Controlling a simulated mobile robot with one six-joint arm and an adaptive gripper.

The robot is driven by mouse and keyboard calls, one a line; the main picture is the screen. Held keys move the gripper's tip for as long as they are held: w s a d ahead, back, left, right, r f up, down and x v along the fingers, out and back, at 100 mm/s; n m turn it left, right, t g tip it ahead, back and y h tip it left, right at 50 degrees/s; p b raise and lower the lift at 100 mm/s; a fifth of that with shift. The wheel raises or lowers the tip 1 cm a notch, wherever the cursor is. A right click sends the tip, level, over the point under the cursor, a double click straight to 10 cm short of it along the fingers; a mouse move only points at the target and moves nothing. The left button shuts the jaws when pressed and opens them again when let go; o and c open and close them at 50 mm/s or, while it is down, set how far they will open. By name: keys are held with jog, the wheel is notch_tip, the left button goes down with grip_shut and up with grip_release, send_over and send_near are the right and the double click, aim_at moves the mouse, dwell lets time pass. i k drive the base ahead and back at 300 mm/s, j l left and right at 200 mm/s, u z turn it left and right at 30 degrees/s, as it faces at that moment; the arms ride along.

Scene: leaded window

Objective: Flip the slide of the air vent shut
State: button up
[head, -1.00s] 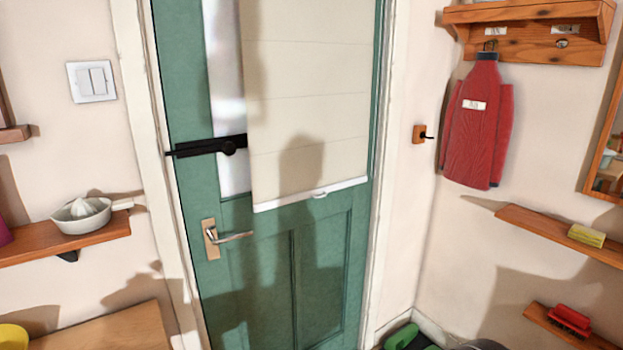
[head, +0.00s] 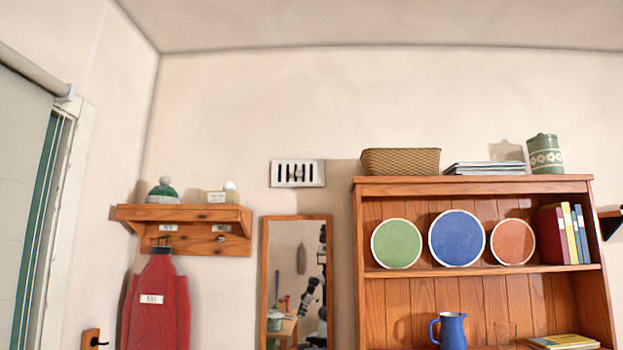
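The air vent (head: 297,173) is a small pale rectangular plate high on the wall, above the mirror and left of the dresser's top. It has several dark upright slots, which look open. A small knob-like part shows near its middle, too small to make out well. My gripper is not directly in view. A small dark arm shape shows in the mirror, but its gripper state cannot be made out.
A framed mirror (head: 267,285) hangs below the vent. The wooden dresser (head: 480,186) stands right of it, with a basket (head: 400,161) on top. The wall around the vent is bare.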

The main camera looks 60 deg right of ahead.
aim_at(299, 174)
jog(key=z, duration=1.9)
jog(key=i+l, duration=1.3)
jog(key=l, duration=0.15)
jog(key=i+j+u, duration=0.05)
